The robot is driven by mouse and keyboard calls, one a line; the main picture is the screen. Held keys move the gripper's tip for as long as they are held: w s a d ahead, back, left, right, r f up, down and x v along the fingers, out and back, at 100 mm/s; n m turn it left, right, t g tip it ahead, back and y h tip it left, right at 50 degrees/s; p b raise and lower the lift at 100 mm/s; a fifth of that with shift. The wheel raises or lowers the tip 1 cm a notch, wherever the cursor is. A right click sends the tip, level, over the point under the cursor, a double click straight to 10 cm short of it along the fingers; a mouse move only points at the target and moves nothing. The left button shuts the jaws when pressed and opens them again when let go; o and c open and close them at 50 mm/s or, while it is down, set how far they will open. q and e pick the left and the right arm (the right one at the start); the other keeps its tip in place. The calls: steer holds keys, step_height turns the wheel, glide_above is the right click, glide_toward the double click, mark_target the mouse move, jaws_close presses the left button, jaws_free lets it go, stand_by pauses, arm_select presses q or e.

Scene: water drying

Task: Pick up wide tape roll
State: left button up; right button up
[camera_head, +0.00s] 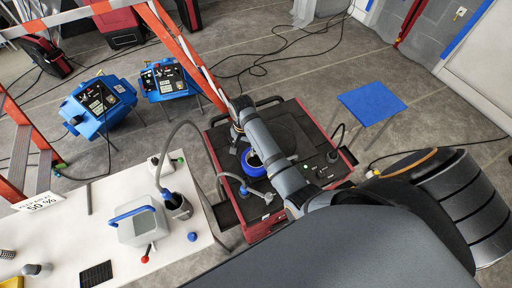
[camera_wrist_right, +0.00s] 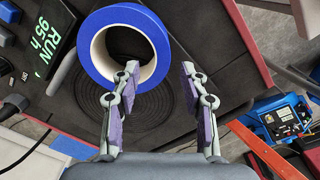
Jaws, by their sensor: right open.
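The wide tape roll (camera_wrist_right: 90,48) is a thick blue ring with a pale core. It lies flat on the black top of a red-edged machine, over ring-shaped grooves. In the head view the tape roll (camera_head: 247,158) is partly covered by my right arm. My right gripper (camera_wrist_right: 160,80) is open and empty, with purple pads. In the wrist view its left finger overlaps the roll's near rim and the edge of its hole; its right finger is right of the roll. I cannot tell whether they touch. In the head view the right gripper (camera_head: 237,134) is small and partly hidden. My left gripper is out of view.
The machine (camera_head: 222,150) carries a hose, knobs and a lit display (camera_wrist_right: 48,45). A white table (camera_head: 108,222) with a grey box (camera_head: 140,228) stands at left. Blue devices (camera_head: 98,106) and an orange-white barrier (camera_head: 180,52) stand behind.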

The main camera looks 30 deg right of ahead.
mark_target(245, 154)
step_height(245, 154, down, 4)
steer(key=shift+a+f+p, duration=0.15)
steer(key=shift+p, duration=0.85)
steer(key=shift+f, duration=0.3)
steer(key=shift+w+f, duration=0.1)
steer(key=shift+f, duration=0.05)
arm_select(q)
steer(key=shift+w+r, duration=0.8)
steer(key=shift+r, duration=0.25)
arm_select(e)
jaws_close()
